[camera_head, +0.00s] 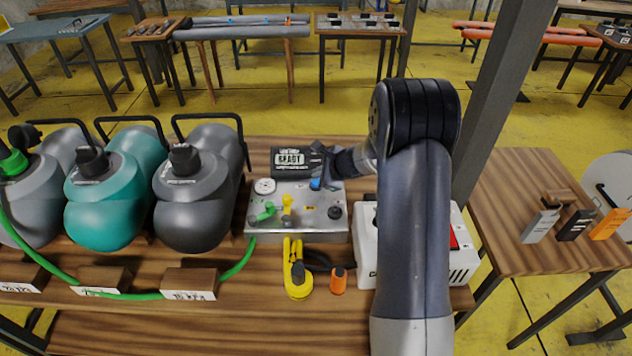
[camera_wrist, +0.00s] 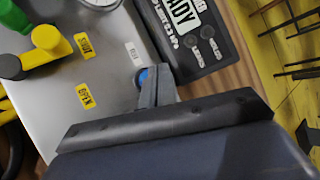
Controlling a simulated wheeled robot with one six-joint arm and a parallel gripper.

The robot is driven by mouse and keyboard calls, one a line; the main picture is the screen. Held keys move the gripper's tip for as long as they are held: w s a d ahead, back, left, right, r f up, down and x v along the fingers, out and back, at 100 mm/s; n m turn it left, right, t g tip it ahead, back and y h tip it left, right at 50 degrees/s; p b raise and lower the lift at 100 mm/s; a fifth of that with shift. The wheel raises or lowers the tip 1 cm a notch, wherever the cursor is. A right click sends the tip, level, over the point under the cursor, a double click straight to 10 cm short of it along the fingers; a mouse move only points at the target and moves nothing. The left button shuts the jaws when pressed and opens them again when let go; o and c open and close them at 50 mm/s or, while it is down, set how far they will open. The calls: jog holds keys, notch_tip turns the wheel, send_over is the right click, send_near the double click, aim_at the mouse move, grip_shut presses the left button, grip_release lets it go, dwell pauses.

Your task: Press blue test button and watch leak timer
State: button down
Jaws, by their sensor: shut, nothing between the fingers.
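A grey metal test box (camera_head: 300,226) stands on the wooden bench. Its blue test button (camera_head: 315,184) is on the top face near the back. In the wrist view the blue button (camera_wrist: 143,74) is partly hidden by the fingers of my gripper (camera_wrist: 157,85). My gripper is shut and empty, with its tips at the button; I cannot tell whether they touch or press it. In the head view my gripper (camera_head: 322,165) is just above and behind the button. The dark timer display (camera_head: 291,160) behind the box appears to read READY; part of it (camera_wrist: 183,17) shows in the wrist view.
A round gauge (camera_head: 264,186), a green valve (camera_head: 265,212), a yellow handle (camera_head: 288,208) and a dark knob (camera_head: 335,212) sit on the box. A white box with a red switch (camera_head: 453,238) stands right, partly behind my arm.

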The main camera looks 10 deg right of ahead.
jog(key=shift+f+b, duration=0.35)
jog(key=shift+f, duration=0.05)
jog(key=shift+f+b, duration=0.5)
jog(key=shift+b, duration=0.1)
dwell(0.6)
dwell(0.3)
jog(key=shift+r+p, duration=0.7)
jog(key=shift+r, duration=0.25)
jog(key=shift+r+p, duration=1.9)
jog(key=shift+r, duration=0.55)
jog(key=shift+r, duration=0.1)
